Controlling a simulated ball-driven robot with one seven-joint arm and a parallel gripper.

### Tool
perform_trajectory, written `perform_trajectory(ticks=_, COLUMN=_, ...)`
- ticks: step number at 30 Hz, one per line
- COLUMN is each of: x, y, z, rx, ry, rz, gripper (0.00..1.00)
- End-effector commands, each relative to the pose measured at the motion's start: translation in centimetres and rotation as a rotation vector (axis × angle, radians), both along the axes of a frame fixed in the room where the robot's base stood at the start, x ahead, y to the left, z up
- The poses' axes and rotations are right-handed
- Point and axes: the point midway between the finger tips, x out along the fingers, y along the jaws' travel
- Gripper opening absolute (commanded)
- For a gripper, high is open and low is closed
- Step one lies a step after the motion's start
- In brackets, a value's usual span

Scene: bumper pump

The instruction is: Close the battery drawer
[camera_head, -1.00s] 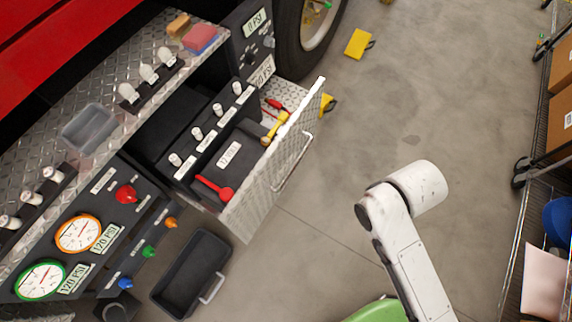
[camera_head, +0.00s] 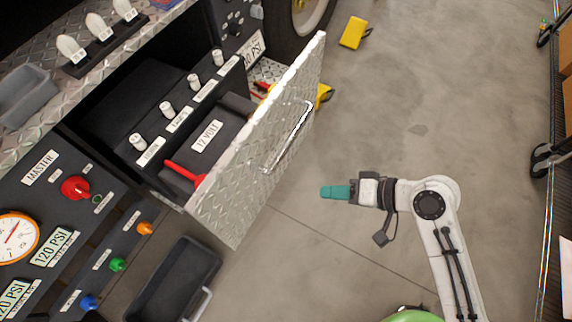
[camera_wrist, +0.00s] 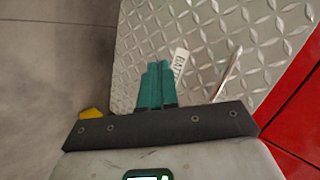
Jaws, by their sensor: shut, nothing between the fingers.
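The battery drawer (camera_head: 228,208) stands open, pulled out from the truck's side. Its front is a diamond-plate panel with a long metal bar handle (camera_head: 290,138). Inside it are a black battery labelled 12 VOLT (camera_head: 207,136) and a red-handled tool (camera_head: 184,172). My gripper (camera_head: 324,192) has teal fingers, shut and empty, in front of the drawer's outer face with a gap in the head view.
A black bin (camera_head: 175,283) with a handle stands on the floor below the panel of gauges and knobs. Yellow wheel chocks (camera_head: 353,32) lie near the tyre. A wire shelf (camera_head: 555,150) stands at right. The floor between is clear.

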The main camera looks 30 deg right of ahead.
Motion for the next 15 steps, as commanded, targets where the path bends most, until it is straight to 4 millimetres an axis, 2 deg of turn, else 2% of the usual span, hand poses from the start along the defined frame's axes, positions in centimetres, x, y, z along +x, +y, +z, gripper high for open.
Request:
perform_trajectory(ticks=1, x=0.4, y=-0.2, z=-2.1, rx=0.060, ry=-0.032, rz=-0.033, gripper=0.00)
perform_trajectory(ticks=3, x=1.1, y=-0.4, z=-2.6, rx=0.151, ry=-0.075, rz=-0.079, gripper=0.00)
perform_trajectory(ticks=8, x=2.2, y=-1.6, z=-3.3, rx=0.354, ry=-0.169, rz=-0.181, gripper=0.00)
perform_trajectory(ticks=15, x=2.9, y=-3.4, z=-2.8, rx=0.565, ry=-0.256, rz=-0.280, gripper=0.00)
